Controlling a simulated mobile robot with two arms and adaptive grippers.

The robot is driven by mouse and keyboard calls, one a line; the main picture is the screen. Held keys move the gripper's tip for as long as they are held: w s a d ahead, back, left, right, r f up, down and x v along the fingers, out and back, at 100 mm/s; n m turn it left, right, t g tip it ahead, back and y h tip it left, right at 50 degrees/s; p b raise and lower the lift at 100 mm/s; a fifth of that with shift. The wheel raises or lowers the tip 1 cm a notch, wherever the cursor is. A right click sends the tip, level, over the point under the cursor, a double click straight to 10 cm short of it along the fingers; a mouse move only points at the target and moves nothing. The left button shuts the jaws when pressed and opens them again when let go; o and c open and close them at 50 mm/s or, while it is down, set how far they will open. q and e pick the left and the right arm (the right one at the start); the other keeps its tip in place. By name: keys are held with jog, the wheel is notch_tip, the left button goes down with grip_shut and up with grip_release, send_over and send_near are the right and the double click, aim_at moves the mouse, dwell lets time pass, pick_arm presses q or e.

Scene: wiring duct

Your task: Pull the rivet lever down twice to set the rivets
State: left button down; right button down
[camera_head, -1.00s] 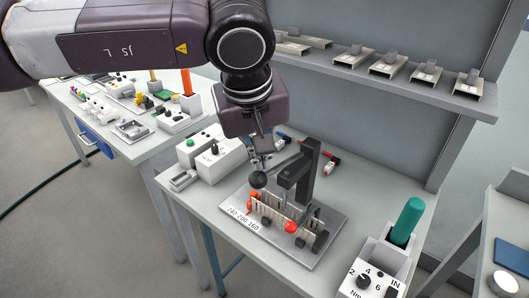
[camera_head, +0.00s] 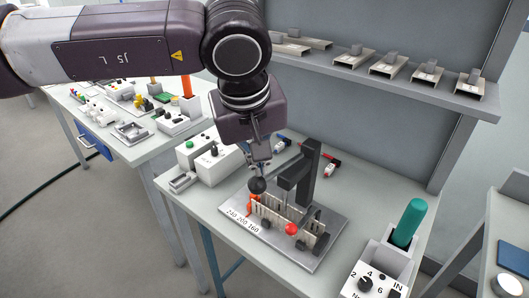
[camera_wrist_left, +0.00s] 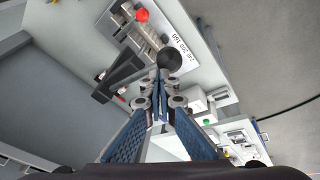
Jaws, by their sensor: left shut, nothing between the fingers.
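The rivet press (camera_head: 309,175) stands upright on a grey base plate (camera_head: 325,245) marked "240 200 160". Its lever ends in a black ball knob (camera_head: 257,185), which also shows in the left wrist view (camera_wrist_left: 170,60). My left gripper (camera_head: 259,168) is shut and empty, with its fingertips just above the knob. The knob is not between the fingers. I cannot tell whether the fingertips touch it. In the left wrist view, the closed fingertips (camera_wrist_left: 161,82) lie just below the knob in the picture. A slotted metal strip (camera_head: 285,219) stands on the plate. My right gripper is out of view.
A red knob (camera_head: 291,229) sits at the plate's front. White control boxes (camera_head: 212,160) stand left of the press. Red and blue tools (camera_head: 331,165) lie behind it. A green-handled tool (camera_head: 408,220) stands at the right. A shelf with brackets (camera_head: 388,64) runs along the back.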

aim_at(254, 180)
pick_arm(q)
jog(key=shift+s+a+f+b, duration=0.2)
jog(key=shift+s+f+b, duration=0.1)
jog(key=shift+f+b, duration=0.4)
jog(key=shift+s+a+f+b, duration=0.2)
jog(key=shift+s+f+b, duration=0.05)
jog(key=shift+f+b, duration=0.5)
jog(key=shift+s+a+f+b, duration=0.2)
jog(key=shift+s+f+b, duration=0.1)
jog(key=shift+f+b, duration=0.4)
dwell(1.7)
jog(key=shift+r, duration=0.15)
dwell(0.4)
jog(key=shift+w+d+r+p, duration=0.15)
jog(key=shift+w+r+p, duration=0.1)
jog(key=shift+r+p, duration=0.45)
jog(key=w+d+r+p, duration=0.2)
jog(key=w+r+p, duration=0.1)
jog(key=r+p, duration=0.4)
jog(key=shift+w+d+r, duration=0.25)
jog(key=shift+d+r, duration=0.05)
jog(key=shift+r, duration=0.25)
jog(key=shift+r, duration=0.1)
jog(key=r+p, duration=0.1)
jog(key=w+d+r+p, duration=0.1)
jog(key=r, duration=0.1)
jog(key=w+r+p, duration=0.1)
jog(key=p, duration=0.1)
jog(key=shift+d+r, duration=0.15)
dwell(0.3)
